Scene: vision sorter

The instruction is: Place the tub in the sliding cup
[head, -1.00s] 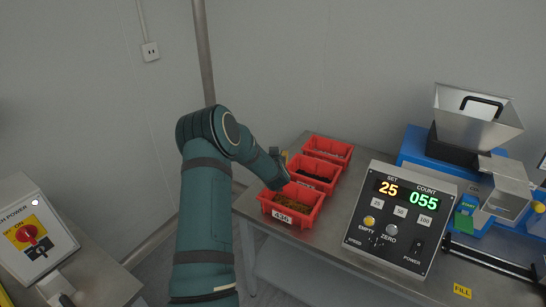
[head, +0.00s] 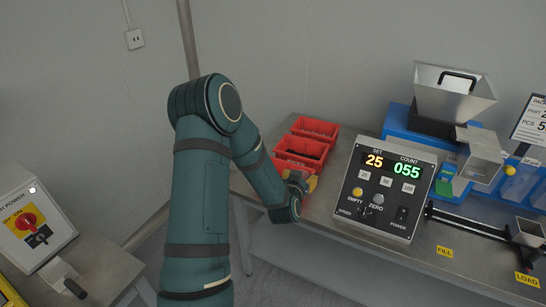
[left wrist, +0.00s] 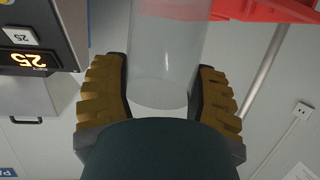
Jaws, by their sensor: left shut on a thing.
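My left gripper (head: 303,184) is between the red bins and the counter box, just above the table's edge. In the left wrist view the left gripper (left wrist: 160,80) has its two ribbed yellow-brown fingers on either side of a clear, see-through tub (left wrist: 165,50) and is shut on it. The tub looks empty there, and I cannot make it out in the head view. The sliding cup (head: 527,233) is a small grey open-topped cup at the right, by the LOAD label and the dark rail. My right gripper is not in view.
Red bins (head: 315,128) stand in a row behind the left gripper. The counter box (head: 387,187) reads 25 and 055. Behind it are a metal hopper (head: 452,93) and a blue machine base (head: 398,120). A dark rail (head: 468,221) runs along the table's front right.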

